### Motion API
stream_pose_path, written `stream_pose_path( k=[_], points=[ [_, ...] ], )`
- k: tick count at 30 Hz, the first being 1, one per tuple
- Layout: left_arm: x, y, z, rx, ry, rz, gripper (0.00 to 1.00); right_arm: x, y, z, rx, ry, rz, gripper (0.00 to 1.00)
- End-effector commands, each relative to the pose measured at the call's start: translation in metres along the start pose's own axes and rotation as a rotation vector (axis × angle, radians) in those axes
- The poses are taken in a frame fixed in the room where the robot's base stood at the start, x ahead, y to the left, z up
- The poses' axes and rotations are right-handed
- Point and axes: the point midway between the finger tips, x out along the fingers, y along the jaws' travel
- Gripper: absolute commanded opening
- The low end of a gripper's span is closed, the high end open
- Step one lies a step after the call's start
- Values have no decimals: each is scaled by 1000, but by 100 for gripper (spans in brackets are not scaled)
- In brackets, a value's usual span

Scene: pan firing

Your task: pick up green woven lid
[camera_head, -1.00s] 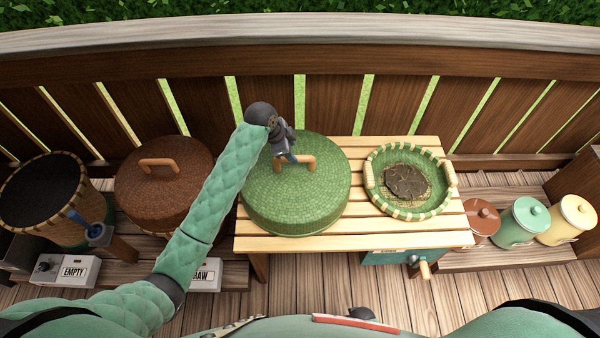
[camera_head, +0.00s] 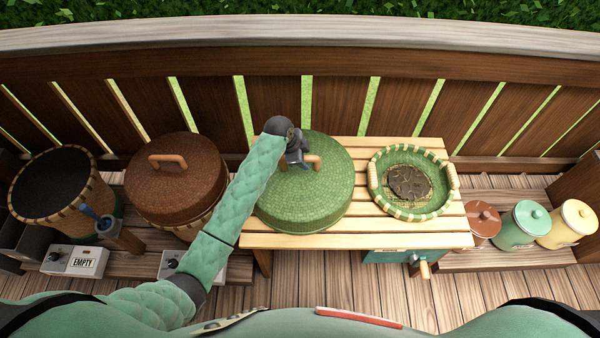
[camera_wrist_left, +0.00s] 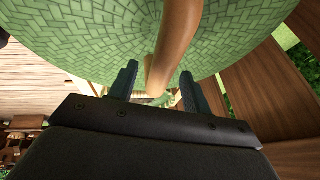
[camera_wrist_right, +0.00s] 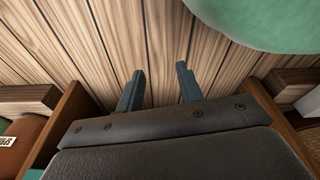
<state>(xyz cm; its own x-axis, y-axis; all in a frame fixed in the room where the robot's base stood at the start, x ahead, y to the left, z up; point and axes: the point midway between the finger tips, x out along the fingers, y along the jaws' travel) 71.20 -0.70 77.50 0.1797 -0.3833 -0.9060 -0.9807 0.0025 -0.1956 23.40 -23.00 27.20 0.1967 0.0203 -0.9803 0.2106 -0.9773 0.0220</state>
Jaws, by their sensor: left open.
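The green woven lid (camera_head: 305,208) is a round dome with a tan wooden handle (camera_head: 314,161), on the left part of the slatted wooden table (camera_head: 400,240). My left gripper (camera_head: 299,163) is at the handle, over the lid's top. In the left wrist view the green weave (camera_wrist_left: 110,30) fills the top, and the handle (camera_wrist_left: 172,45) runs between the two open fingers of the left gripper (camera_wrist_left: 160,88). I cannot tell whether the fingers touch it. My right gripper (camera_wrist_right: 160,88) shows only in its own wrist view, open and empty above wooden planks.
A green-rimmed woven basket (camera_head: 413,212) with a dark round piece inside stands right of the lid. A brown woven lid (camera_head: 176,180) and a dark-topped drum-like basket (camera_head: 52,190) are at the left. Several lidded jars (camera_head: 525,225) stand at the right. A fence runs behind.

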Motion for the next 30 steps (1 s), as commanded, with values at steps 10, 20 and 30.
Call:
stream_pose_path(
  k=[10, 20, 30],
  points=[
    [17, 0, 0, 0, -1, 0, 49, 1, -1, 18, 0, -13, -1, 36],
    [17, 0, 0, -1, -1, 0, 3, 1, 0, 18, 0, -13, -1, 36],
    [16, 0, 0, 0, 0, -1, 0, 1, 1, 17, 0, -14, 1, 36]
  ],
)
